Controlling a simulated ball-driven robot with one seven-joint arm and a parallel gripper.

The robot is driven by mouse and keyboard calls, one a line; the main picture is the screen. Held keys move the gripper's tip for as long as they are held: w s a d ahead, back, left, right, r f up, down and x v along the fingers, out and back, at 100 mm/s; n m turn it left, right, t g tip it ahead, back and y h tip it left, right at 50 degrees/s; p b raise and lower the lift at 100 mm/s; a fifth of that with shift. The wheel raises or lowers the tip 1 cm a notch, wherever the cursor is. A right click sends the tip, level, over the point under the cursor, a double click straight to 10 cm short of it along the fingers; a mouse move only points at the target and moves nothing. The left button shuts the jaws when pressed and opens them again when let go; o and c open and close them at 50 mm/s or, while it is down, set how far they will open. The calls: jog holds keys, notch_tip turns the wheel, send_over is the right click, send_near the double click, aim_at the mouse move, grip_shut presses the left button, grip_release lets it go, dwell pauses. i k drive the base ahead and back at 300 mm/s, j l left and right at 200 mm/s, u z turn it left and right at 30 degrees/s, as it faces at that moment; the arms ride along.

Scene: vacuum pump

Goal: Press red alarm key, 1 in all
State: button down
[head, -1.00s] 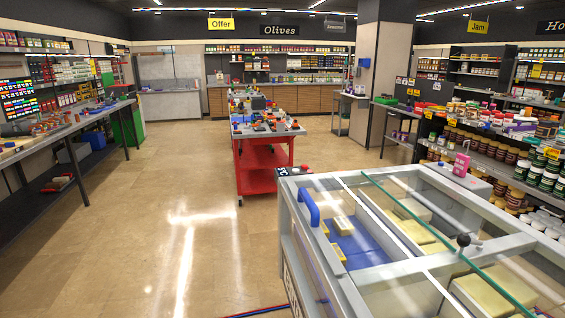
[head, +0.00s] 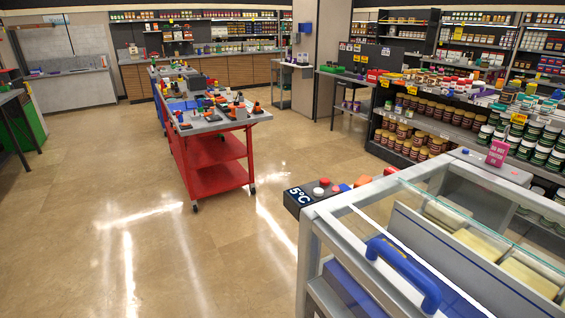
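A dark control box (head: 303,205) with a "5°C" display sits at the near left corner of the glass-topped chest freezer (head: 312,240). On its top are a red key (head: 325,182) and a pale key (head: 318,192). Small red, blue and orange items show just behind them, too small to tell apart. Whether the red key is pressed in cannot be told. My gripper is not in view.
The freezer, with a blue handle (head: 405,272), fills the lower right. A red cart (head: 218,180) with items on its grey top stands mid-floor. Shelves of jars (head: 440,125) line the right. Tiled floor (head: 90,240) at left is clear.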

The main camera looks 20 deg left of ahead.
aim_at(323, 181)
jog(key=i+j, duration=0.1)
jog(key=j, duration=0.25)
jog(key=i+j, duration=0.1)
jog(key=j, duration=0.25)
jog(key=i+j, duration=0.1)
jog(key=j, duration=0.25)
jog(key=i+j, duration=0.1)
jog(key=j, duration=0.25)
